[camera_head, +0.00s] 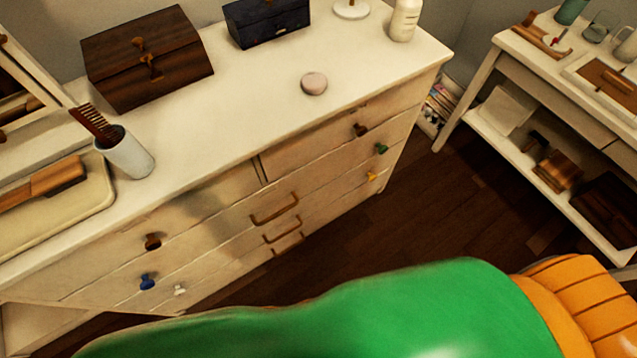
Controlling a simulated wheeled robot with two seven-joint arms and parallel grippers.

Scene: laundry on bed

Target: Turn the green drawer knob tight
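The green drawer knob (381,148) is small and sits at the right end of a drawer front on the white dresser (215,165). It is below a brown knob (360,130) and above a yellow knob (371,176). From this distance I cannot tell whether it is loose or tight. Neither of my grippers is in view, and nothing touches the green knob.
The dresser top holds a wooden box (148,60), a dark blue box (268,20), a pink round item (314,83), a white cup (125,155) with a comb, and a bottle (404,20). Dark floor (420,215) is open between the dresser and a white side table (480,80).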

